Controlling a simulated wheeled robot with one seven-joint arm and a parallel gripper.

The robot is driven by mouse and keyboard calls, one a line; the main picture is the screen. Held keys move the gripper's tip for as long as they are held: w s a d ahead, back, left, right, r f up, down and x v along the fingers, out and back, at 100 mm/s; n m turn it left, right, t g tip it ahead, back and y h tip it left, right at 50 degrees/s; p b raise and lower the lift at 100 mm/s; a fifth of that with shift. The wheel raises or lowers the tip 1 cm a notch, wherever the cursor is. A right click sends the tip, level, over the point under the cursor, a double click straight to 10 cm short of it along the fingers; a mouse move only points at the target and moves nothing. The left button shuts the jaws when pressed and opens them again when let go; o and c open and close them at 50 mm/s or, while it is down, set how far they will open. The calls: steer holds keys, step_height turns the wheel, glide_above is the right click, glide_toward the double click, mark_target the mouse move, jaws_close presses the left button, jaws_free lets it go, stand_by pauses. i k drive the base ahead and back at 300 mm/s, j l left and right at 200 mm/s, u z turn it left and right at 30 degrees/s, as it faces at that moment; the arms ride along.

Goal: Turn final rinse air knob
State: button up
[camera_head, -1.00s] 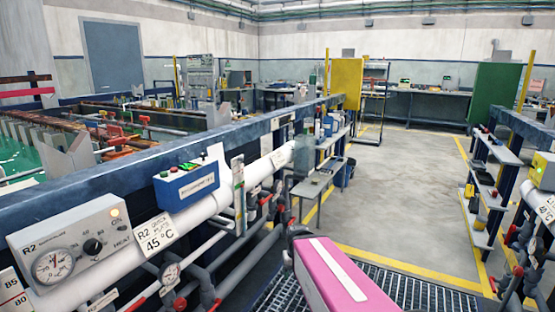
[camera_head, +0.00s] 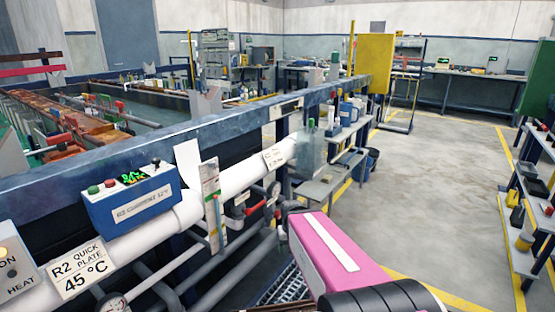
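I cannot pick out a knob marked for final rinse air in the head view. Red-handled valves (camera_head: 254,208) sit on the grey pipes below the white pipe (camera_head: 233,184), along the left-hand rail. My arm, pink with a white stripe, reaches in from the bottom right beside these pipes. My gripper's fingers cannot be made out, so its state is hidden.
A blue control box (camera_head: 131,200) and an "R2 quick plate 45 °C" sign (camera_head: 80,268) are at left. A grey bench (camera_head: 325,186) with bottles stands ahead. Shelves (camera_head: 540,170) line the right. The grey floor (camera_head: 440,190) between is clear.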

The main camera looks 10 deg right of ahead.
mark_target(276, 215)
steer(key=j+u, duration=0.6)
steer(key=u, duration=0.15)
